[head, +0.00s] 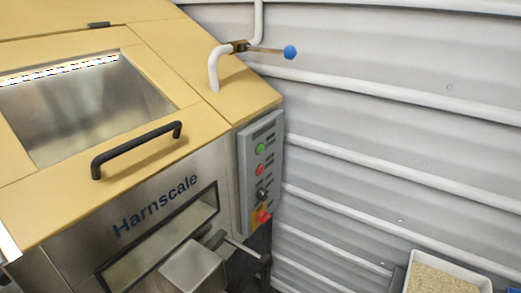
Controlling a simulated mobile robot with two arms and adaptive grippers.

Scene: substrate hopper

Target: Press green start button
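The green start button (260,149) is the top round button on a grey control panel (248,190). The panel is fixed to the right side of the front of the hopper machine (155,210), which has a yellow top and a steel front marked "Harnscale". Below the green button are a red button (259,170), a black knob (262,194) and a red switch on a yellow plate (263,216). Neither of my grippers shows in the head view, and nothing covers the green button.
A black handle (136,150) stands out from the hopper lid. A lever with a blue ball (290,52) sticks out above the panel. A metal scoop-like box (192,268) juts out below. A white tray of grain (440,279) stands at lower right. A corrugated wall (390,130) lies behind.

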